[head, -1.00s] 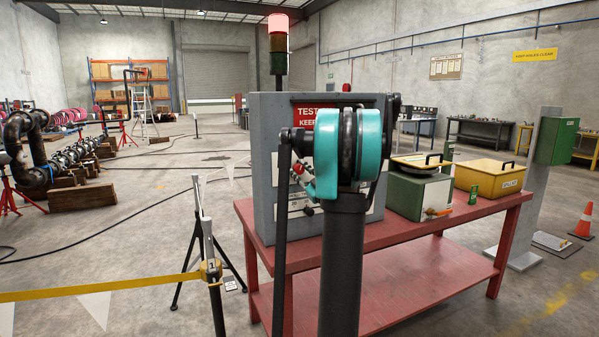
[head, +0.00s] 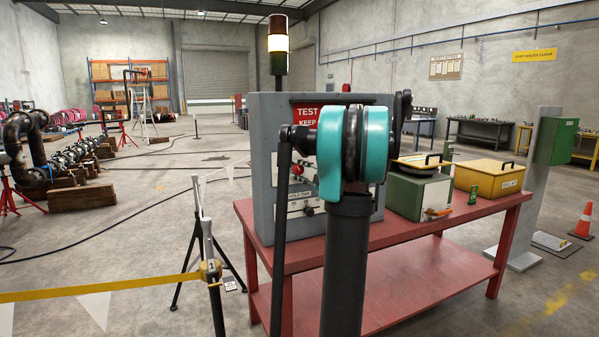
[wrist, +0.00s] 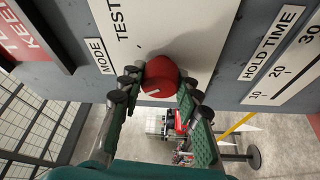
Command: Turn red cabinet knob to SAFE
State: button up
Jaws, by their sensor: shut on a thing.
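The red knob (wrist: 163,76) shows in the wrist view on the grey cabinet's white label plate, near the words MODE and TEST. A short pale mark shows on its lower part. My gripper (wrist: 160,84) has its two green, dark-padded fingers on either side of the knob, shut on it. In the head view the grey cabinet (head: 262,160) stands on a red table. My teal and dark arm covers part of its front there, and the gripper's fingers are hidden. I cannot read a SAFE mark in either view.
A HOLD TIME scale (wrist: 275,45) is right of the knob in the wrist view. A signal beacon (head: 278,45) rises behind the cabinet. A green box (head: 418,193) and a yellow box (head: 489,176) share the red table (head: 440,262). Yellow tape (head: 100,290) runs at left.

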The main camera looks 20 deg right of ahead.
jog(key=shift+n+g, duration=0.3)
jog(key=shift+n, duration=0.4)
jog(key=o, duration=1.2)
jog(key=shift+c, duration=0.2)
jog(key=v, duration=1.2)
jog(key=shift+r, duration=0.1)
